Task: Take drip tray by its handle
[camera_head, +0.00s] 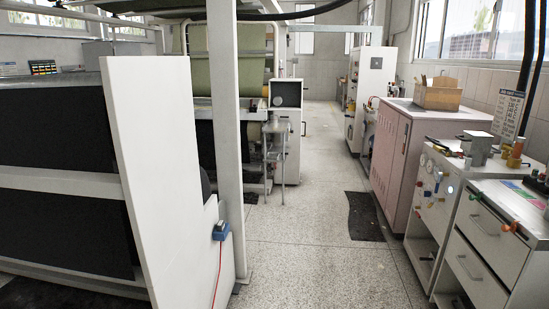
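I cannot make out a drip tray or its handle for certain in the head view. Neither of my grippers shows in this view. A white drawer cabinet (490,240) at the lower right has drawer handles, and several small items lie on its top. A small dark object (540,182) on it is cut by the right edge, and I cannot tell what it is.
A white upright panel (165,180) and a post (226,140) stand at the left by a large roller machine. A pink cabinet (395,160) with a wooden box (438,95) stands at the right. A dark mat (365,215) lies beside it. The aisle floor (310,250) between is clear.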

